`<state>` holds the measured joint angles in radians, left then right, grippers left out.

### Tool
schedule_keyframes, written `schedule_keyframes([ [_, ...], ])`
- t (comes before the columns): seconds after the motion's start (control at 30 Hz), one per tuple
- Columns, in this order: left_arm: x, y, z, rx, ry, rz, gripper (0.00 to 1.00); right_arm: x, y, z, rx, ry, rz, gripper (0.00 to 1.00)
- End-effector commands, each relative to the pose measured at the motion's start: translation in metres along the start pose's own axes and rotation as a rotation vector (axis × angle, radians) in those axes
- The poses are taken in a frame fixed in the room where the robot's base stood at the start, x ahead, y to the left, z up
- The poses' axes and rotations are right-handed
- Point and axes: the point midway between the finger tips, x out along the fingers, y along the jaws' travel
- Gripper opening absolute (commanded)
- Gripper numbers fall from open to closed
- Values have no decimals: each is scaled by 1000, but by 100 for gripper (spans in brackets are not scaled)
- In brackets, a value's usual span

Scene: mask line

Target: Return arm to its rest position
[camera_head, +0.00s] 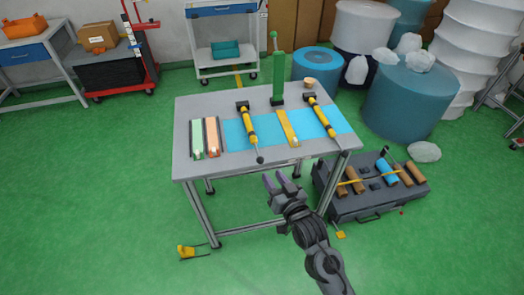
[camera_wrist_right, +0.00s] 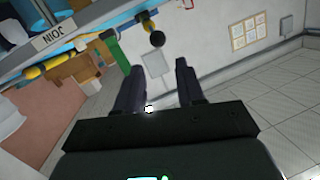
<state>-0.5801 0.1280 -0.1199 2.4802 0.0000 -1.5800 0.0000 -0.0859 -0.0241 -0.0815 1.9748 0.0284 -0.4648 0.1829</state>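My right gripper (camera_head: 281,182) is in front of the near edge of the grey table (camera_head: 290,162), apart from it and from everything on it. Its two fingers (camera_wrist_right: 158,88) also show in the right wrist view, spread apart with nothing between them. My right arm comes in from the bottom of the head view. My left arm and gripper do not show in either view.
On the table lie a blue sheet (camera_head: 235,135), two yellow-and-black tools (camera_head: 249,127) (camera_head: 322,117), a yellow strip (camera_head: 287,128), a green upright device (camera_head: 278,75) and coloured trays (camera_head: 197,139). A dark toolbox (camera_head: 365,205) stands on the floor at right.

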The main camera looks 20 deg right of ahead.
Motion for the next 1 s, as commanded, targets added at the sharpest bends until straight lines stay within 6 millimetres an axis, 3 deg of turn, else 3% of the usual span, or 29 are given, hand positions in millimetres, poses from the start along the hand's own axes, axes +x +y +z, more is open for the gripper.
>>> schedule_keyframes([
  [0.17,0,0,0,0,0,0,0,-4,3,12,0,-21,5,38],
  [0.27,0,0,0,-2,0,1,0,-14,9,35,-5,-61,13,38],
  [0.37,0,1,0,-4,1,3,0,-36,16,63,-20,-113,20,38],
  [0.47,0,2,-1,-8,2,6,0,-71,22,90,-42,-203,26,38],
  [0.6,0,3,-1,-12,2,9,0,-138,27,127,-109,-459,44,38],
  [0.7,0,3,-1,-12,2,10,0,-180,28,140,-160,-636,51,38],
  [0.8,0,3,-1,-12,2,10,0,-214,28,145,-205,-787,54,38],
  [1.0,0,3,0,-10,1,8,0,-262,30,142,-277,-1029,60,38],
])
